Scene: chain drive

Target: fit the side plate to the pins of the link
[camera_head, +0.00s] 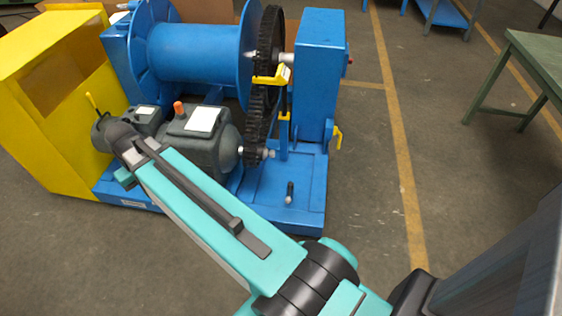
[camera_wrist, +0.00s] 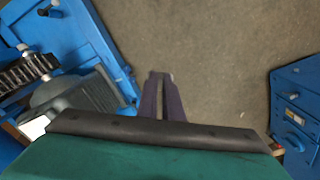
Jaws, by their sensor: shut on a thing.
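My gripper (camera_wrist: 160,76) has its two dark fingers close together over bare floor, beside the blue machine base. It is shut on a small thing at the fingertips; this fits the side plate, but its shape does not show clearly. In the head view my wrist is in front of the grey motor, and the fingertips do not show. The dark chain (camera_head: 256,103) runs between a large upper sprocket (camera_head: 268,40) and a small lower sprocket (camera_head: 254,152). The link and its pins are too small to make out. The gripper is apart from the chain.
The grey motor (camera_head: 208,150) and blue drum (camera_head: 200,52) stand left of the chain. A yellow guard (camera_head: 45,110) is at the far left.

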